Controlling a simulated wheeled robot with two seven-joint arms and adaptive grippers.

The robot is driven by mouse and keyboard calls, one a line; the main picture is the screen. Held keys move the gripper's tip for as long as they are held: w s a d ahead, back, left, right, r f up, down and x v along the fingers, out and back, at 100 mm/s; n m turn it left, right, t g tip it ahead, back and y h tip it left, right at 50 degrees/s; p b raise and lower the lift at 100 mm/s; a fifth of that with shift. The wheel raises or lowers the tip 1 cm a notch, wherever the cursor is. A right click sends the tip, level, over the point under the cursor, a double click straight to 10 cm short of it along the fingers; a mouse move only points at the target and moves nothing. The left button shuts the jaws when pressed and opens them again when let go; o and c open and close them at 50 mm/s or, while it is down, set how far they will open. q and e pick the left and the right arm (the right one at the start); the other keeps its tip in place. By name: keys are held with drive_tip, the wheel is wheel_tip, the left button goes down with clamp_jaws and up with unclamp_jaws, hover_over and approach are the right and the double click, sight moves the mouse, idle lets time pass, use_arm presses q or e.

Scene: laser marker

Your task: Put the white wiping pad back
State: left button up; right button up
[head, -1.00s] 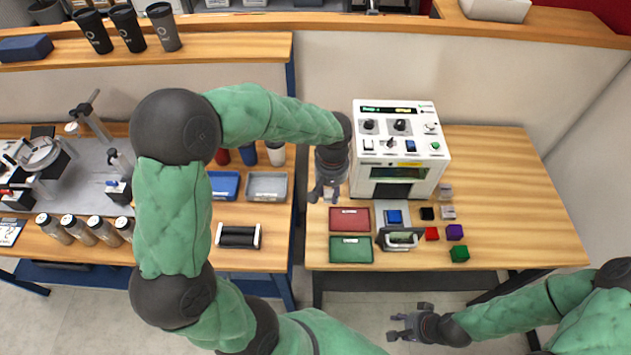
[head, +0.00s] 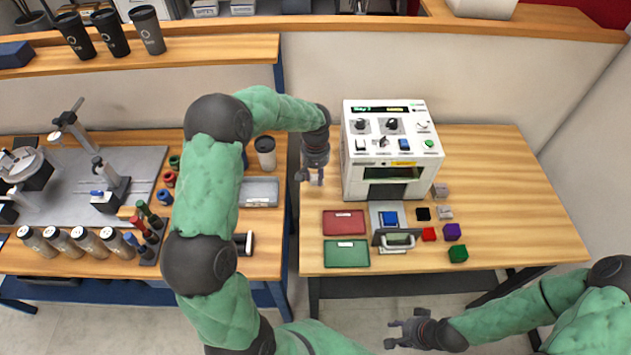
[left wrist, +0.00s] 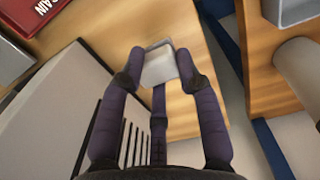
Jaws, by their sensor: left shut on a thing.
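The white wiping pad (left wrist: 160,66) shows in the left wrist view between the two dark fingertips of my left gripper (left wrist: 163,62). The fingers are shut on it from both sides, over bare wood tabletop. I cannot tell whether the pad touches the wood. In the head view my left gripper (head: 312,178) points down at the left edge of the right table, just left of the white laser marker (head: 392,150). The pad is hard to make out there. My right gripper (head: 402,331) is open and empty in front of the table, at the bottom.
A red tray (head: 344,222) and a green tray (head: 346,253) lie in front of the marker. A fixture with a blue block (head: 390,219) and several small coloured cubes are beside them. A grey tray (head: 259,192) sits on the left table across a gap. The table's right side is clear.

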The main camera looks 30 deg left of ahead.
sight(316, 175)
use_arm(q)
drive_tip(key=shift+w+a+f+b, duration=0.15)
drive_tip(key=shift+f+b, duration=0.2)
drive_tip(key=shift+f, duration=0.6)
drive_tip(key=shift+w+a+f+b, duration=0.1)
drive_tip(key=shift+f+b, duration=0.25)
drive_tip(key=shift+f, duration=0.6)
drive_tip(key=shift+f, duration=0.1)
drive_tip(key=o, duration=1.1)
wheel_tip(316, 175, up, 12)
drive_tip(key=p, duration=0.3)
